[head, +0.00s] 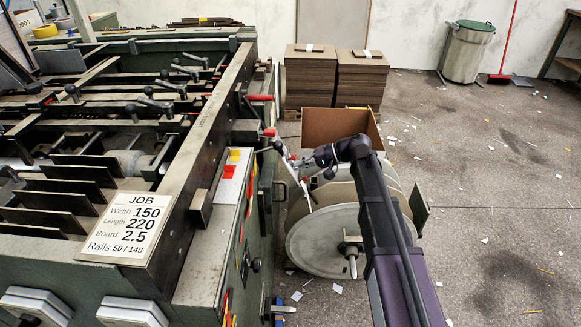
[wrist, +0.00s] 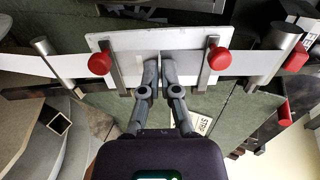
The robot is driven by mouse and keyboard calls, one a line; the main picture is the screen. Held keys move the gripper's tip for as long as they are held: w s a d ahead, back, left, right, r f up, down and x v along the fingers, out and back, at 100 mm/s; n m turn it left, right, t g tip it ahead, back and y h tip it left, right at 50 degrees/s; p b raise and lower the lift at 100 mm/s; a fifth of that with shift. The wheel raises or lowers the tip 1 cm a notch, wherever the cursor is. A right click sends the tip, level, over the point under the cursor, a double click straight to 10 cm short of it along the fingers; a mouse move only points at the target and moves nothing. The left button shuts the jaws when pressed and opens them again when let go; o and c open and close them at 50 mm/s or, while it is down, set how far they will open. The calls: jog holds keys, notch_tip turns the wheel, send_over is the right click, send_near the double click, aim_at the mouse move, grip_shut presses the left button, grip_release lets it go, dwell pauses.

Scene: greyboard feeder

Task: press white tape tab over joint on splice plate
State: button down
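The pale splice plate (wrist: 190,30) lies across the upper middle of the wrist view, with a red-knobbed clamp on its left (wrist: 101,62) and another on its right (wrist: 218,57). White strip comes onto it from the left (wrist: 70,67) and from the right (wrist: 250,62). Contact is not clear.
A large reel (head: 315,243) stands below my arm. The green machine (head: 262,215) fills the left, with a JOB card (head: 118,228). An open brown box (head: 345,124) and board stacks (head: 310,78) stand behind. The floor at right is open, with scattered scraps.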

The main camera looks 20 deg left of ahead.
dwell(0.3)
jog(key=c, duration=0.7)
grip_release()
jog(key=s+d+f+m+t+h, duration=0.1)
jog(key=s+d+f+h, duration=0.35)
jog(key=d, duration=0.75)
jog(key=s+d+f+m+t+h, duration=0.1)
jog(key=s+d+f+h, duration=0.4)
jog(key=d, duration=0.7)
jog(key=s+d+f+m+t+h, duration=0.1)
jog(key=s+d+h, duration=0.35)
jog(key=d, duration=0.75)
jog(key=shift+y, duration=0.7)
jog(key=r+p, duration=0.9)
jog(key=s+r+p, duration=0.1)
jog(key=r+p, duration=1.9)
jog(key=shift+s+d, duration=0.2)
jog(key=shift+d, duration=0.15)
